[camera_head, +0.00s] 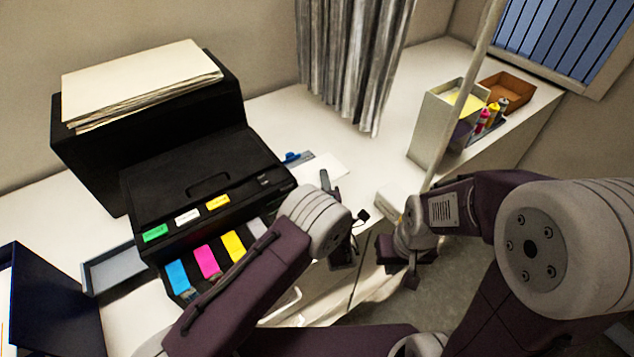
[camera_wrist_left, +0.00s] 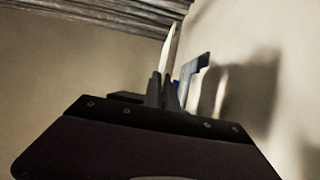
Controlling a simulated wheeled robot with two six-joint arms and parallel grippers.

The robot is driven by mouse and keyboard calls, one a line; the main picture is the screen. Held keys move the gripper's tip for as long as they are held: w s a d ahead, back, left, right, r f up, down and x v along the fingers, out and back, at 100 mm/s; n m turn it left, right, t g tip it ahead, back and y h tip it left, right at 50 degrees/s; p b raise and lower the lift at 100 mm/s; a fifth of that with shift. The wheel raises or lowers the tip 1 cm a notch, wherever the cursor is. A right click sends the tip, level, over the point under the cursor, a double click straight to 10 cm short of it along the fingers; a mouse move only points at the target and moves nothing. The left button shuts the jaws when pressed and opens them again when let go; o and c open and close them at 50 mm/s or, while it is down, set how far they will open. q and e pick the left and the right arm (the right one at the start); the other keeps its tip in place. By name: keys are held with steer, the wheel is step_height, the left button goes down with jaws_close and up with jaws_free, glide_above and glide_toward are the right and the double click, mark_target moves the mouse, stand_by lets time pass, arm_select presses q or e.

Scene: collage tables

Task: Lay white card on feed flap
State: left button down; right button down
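A white card (camera_head: 318,168) shows at the table's back, just beyond my left gripper (camera_head: 330,184). In the left wrist view, a thin pale edge (camera_wrist_left: 172,48) rises from between the closed fingers of my left gripper (camera_wrist_left: 168,88), so it appears shut on the card, seen edge-on. A black printer (camera_head: 190,175) stands left of the gripper. A grey flap-like tray (camera_head: 112,271) sticks out at its left side; I cannot tell if this is the feed flap. My right gripper (camera_head: 411,274) hangs near the table's front edge; its fingers are too small to read.
A blue item (camera_head: 292,157) lies beside the card and shows in the left wrist view (camera_wrist_left: 193,68). Coloured cartridges (camera_head: 207,261) sit in the printer's front. A paper stack (camera_head: 140,82) tops the black box. A white box (camera_head: 391,196) and grey bin (camera_head: 440,120) stand right.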

mark_target(313, 175)
arm_select(q)
steer(key=shift+w+a+f, duration=0.2)
steer(key=shift+f, duration=0.05)
steer(key=w+a+f+b, duration=0.2)
steer(key=w, duration=0.1)
steer(key=w+a+f+b, duration=0.1)
steer(key=shift+w+f, duration=0.15)
steer(key=shift+w, duration=0.05)
step_height(313, 175, down, 2)
steer(key=shift+w+f+b, duration=0.1)
steer(key=shift+b, duration=1.15)
steer(key=shift+d+f+b, duration=0.1)
steer(key=shift+f+b, duration=0.3)
steer(key=c, duration=1.6)
jaws_free()
